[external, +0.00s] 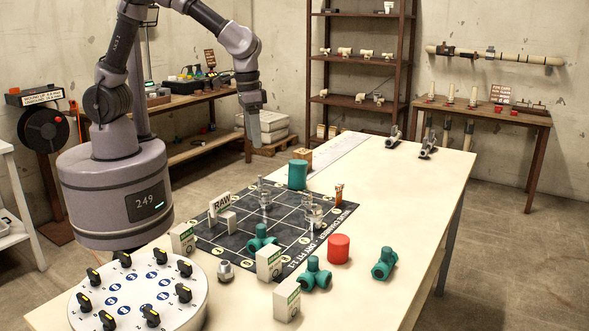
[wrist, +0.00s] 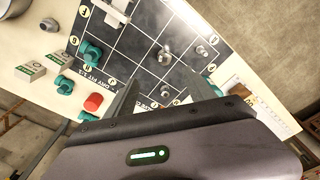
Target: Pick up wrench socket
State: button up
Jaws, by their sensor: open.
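Which piece is the wrench socket is not certain. A short grey metal collar (external: 225,271) stands on the white table beside the round dial plate; a similar grey piece (wrist: 48,24) shows at the upper left in the wrist view. Shiny metal pieces (external: 313,214) (wrist: 163,55) stand on the dark gridded mat (external: 235,243), one with a tall thin stem (external: 265,193). My gripper (external: 250,148) hangs high, apart from all these pieces. In the wrist view its two fingers (wrist: 163,95) are spread over the mat's edge, with nothing held between them.
Teal pipe fittings (external: 313,274), a red cylinder (external: 338,248), a teal cylinder (external: 297,174) and white labelled boxes (external: 270,263) stand around the mat. A round plate with black knobs (external: 140,290) is at the front left. The table's right side (external: 425,200) is mostly clear.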

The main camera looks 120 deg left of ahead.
aim_at(266, 192)
jog(key=a+f+b, duration=0.1)
jog(key=f, duration=0.4)
jog(key=a+f+n+b, duration=0.1)
jog(key=f+b, duration=0.1)
jog(key=f, duration=0.2)
jog(key=a+f+n+b, duration=0.1)
jog(key=f, duration=0.4)
jog(key=shift+w+a+f+g+h, duration=0.2)
jog(key=shift+w+f+g+h, duration=0.1)
jog(key=shift+f, duration=0.05)
jog(key=f+b, duration=0.1)
jog(key=f, duration=0.1)
jog(key=f+b, duration=0.1)
jog(key=f, duration=0.1)
jog(key=f+b, duration=0.1)
jog(key=f, duration=0.1)
jog(key=shift+w+d+f, duration=0.2)
jog(key=shift+w, duration=0.15)
jog(key=shift+r, duration=0.2)
jog(key=shift+c, duration=0.4)
grip_shut()
